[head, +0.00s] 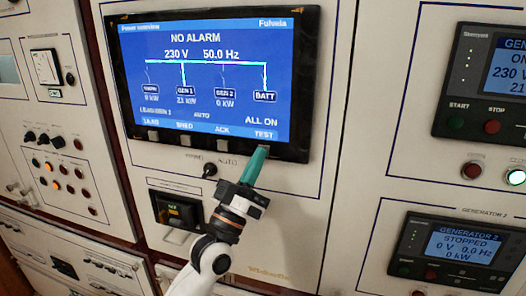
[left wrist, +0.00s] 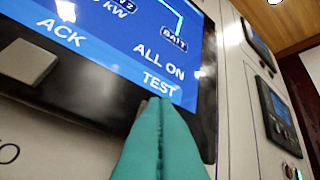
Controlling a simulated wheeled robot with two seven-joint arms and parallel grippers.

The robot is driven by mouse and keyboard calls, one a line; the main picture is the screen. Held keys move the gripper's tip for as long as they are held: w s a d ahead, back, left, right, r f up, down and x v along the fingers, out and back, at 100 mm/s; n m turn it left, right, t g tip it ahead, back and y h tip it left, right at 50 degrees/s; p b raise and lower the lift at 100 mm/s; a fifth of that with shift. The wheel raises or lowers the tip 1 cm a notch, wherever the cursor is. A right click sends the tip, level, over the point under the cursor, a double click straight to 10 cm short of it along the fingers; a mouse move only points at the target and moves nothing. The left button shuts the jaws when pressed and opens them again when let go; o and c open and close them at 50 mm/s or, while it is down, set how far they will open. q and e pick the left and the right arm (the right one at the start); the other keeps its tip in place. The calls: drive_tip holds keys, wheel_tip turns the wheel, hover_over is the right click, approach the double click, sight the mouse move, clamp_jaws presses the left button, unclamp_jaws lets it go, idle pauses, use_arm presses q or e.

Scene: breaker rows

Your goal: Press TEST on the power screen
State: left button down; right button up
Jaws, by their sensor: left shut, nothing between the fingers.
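The power screen (head: 205,75) is a black-framed panel with a blue display reading NO ALARM and ALL ON. Its TEST label (head: 265,134) is at the lower right of the display and shows in the left wrist view (left wrist: 159,84) just above my fingertips. My left gripper (head: 262,149) has teal fingers, shut and empty, with tips at the lower frame below TEST. It also shows in the left wrist view (left wrist: 158,100). The fingers hide the key under TEST; I cannot tell whether they touch it. My right gripper is not in view.
Grey keys sit left of the fingers, including the one under ACK (left wrist: 28,62). A small knob (head: 210,169) is below the screen. A dark meter (head: 178,211) is lower left. Generator panels (head: 455,253) with buttons stand to the right. Bare cream panel lies right of the gripper.

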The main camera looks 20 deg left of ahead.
use_arm(q)
drive_tip(key=shift+s, duration=0.75)
drive_tip(key=s+p, duration=0.1)
drive_tip(key=s, duration=0.4)
drive_tip(key=shift+a+p, duration=0.15)
drive_tip(key=shift+p, duration=0.25)
drive_tip(key=shift+w+f, duration=0.1)
